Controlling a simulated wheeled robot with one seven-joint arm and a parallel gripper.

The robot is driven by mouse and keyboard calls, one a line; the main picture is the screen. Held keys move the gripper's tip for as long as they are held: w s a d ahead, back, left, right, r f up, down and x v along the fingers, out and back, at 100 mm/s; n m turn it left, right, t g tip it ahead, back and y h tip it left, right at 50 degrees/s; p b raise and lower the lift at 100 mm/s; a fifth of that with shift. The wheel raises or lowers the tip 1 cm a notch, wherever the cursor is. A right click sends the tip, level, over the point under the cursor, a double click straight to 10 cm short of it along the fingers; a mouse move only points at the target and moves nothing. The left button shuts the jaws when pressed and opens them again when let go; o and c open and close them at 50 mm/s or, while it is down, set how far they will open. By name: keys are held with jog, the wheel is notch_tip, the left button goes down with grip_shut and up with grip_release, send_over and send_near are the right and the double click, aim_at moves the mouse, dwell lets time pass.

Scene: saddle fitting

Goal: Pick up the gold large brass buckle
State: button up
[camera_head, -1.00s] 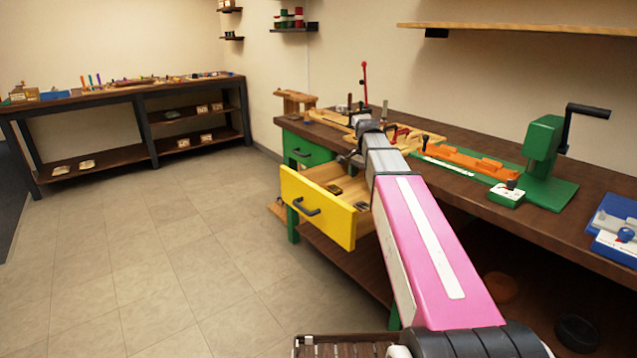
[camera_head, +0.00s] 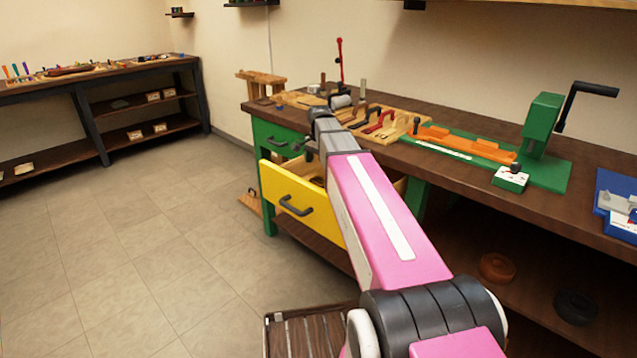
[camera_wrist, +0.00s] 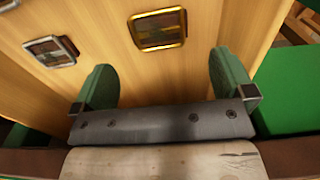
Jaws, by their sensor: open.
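The gold buckle (camera_wrist: 158,29), a rectangular frame with a dark centre, lies on the pale wood drawer bottom (camera_wrist: 112,42) at the top of the wrist view. A silver buckle (camera_wrist: 50,51) lies to its left. My gripper (camera_wrist: 162,72) is open and empty, its two green fingers spread apart. The gold buckle appears beyond the fingertips, roughly centred between them and not touching them. In the head view the yellow drawer (camera_head: 302,203) is open, and my arm hides most of its inside. The buckles cannot be made out there.
The green bench (camera_head: 263,185) carries wooden fixtures, a red-handled tool (camera_head: 341,65), an orange jig (camera_head: 465,143) and a green press (camera_head: 541,128). A green panel (camera_wrist: 285,90) stands close on the right in the wrist view.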

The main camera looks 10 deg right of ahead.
aim_at(319, 180)
jog(key=shift+s+f, duration=0.1)
jog(key=shift+f, duration=3.35)
jog(key=c, duration=0.8)
